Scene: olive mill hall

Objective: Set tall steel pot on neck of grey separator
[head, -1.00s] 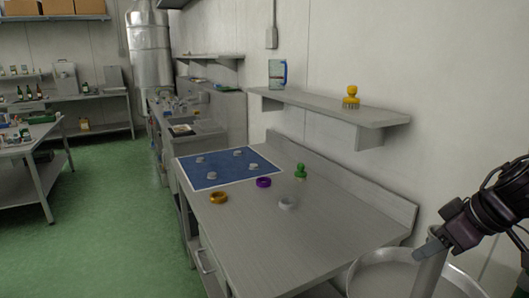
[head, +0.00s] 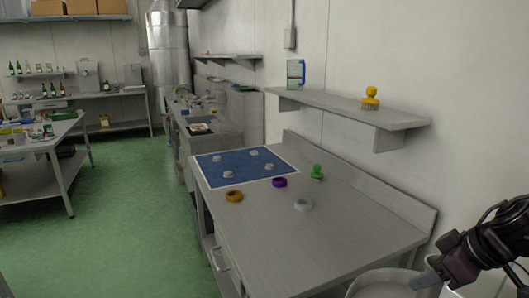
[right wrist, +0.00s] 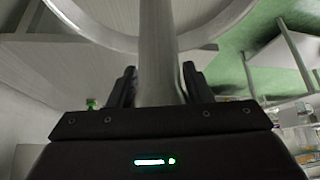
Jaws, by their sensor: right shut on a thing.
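The tall steel pot (head: 372,283) is at the bottom edge of the head view, beside the front right end of the workbench; only part of its wide round rim shows. My right gripper (head: 430,274) is at its right side and is shut on an upright steel part of it. In the right wrist view this grey part (right wrist: 156,65) stands between the two fingers, with a large curved rim beyond. The pot's base is hidden. I cannot make out the grey separator or its neck. My left gripper is not in view.
The steel workbench (head: 290,245) holds a blue mat (head: 235,175) with several small pale pieces. Orange (head: 234,195), purple (head: 279,182) and pale (head: 303,204) rings and a green-handled item (head: 317,172) stand nearby. A wall shelf (head: 350,108) is above. Green floor (head: 130,200) is clear at left.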

